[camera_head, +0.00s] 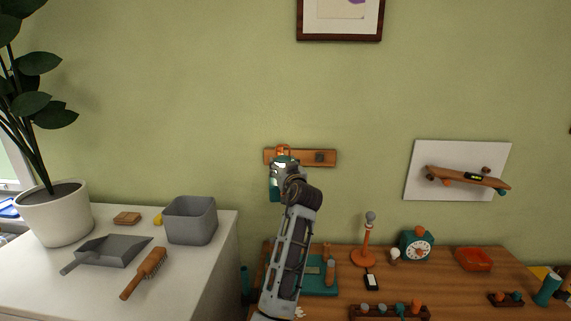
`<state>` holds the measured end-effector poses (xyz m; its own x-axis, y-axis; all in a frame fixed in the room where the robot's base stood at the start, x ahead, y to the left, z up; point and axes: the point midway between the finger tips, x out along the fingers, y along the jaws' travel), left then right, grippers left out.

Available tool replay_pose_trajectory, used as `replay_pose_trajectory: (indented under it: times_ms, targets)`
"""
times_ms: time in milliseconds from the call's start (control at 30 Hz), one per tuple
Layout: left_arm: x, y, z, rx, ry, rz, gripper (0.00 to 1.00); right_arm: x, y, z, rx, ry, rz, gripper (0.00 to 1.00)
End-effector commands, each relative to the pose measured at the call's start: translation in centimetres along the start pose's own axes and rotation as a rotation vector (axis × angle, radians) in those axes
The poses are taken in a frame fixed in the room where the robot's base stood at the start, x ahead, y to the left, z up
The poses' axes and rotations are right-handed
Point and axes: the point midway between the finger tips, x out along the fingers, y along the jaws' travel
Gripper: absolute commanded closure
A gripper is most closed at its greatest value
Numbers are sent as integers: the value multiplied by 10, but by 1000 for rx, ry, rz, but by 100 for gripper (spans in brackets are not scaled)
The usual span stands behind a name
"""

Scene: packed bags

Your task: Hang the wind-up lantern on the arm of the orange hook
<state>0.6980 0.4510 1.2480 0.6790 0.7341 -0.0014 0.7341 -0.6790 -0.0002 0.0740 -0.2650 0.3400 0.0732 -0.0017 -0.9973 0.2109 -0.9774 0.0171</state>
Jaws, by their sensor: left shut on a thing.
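My left gripper (283,163) is raised in front of the wall, at the left part of a wooden hook rail. It is shut on the wind-up lantern, a teal thing (274,188) that shows at the left side of the gripper and is mostly hidden behind it. The orange hook (283,149) shows just above the gripper, on the rail. The lantern's top is close under the hook in the picture. I cannot tell whether they touch. My right gripper is not in view.
The wooden rail (307,157) also bears a dark hook (319,157) to the right. Below is a wooden desk (345,292) with a clock (417,246), an orange stand (369,242) and small items. A white cabinet (205,267) stands left. A skateboard (466,178) is mounted right.

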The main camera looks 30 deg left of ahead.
Motion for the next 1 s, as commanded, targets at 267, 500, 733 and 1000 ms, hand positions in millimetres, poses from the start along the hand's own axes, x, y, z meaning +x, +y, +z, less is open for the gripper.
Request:
replay_pose_trajectory:
  times_ms: [267,500,733,1000]
  targets:
    - [1,-10,9,0,4,-49,100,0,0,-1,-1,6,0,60]
    - [1,-20,20,0,4,-94,100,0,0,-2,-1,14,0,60]
    - [0,-24,25,-2,4,-116,100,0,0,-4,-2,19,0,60]
    - [0,-24,24,-2,4,-115,100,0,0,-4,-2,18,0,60]
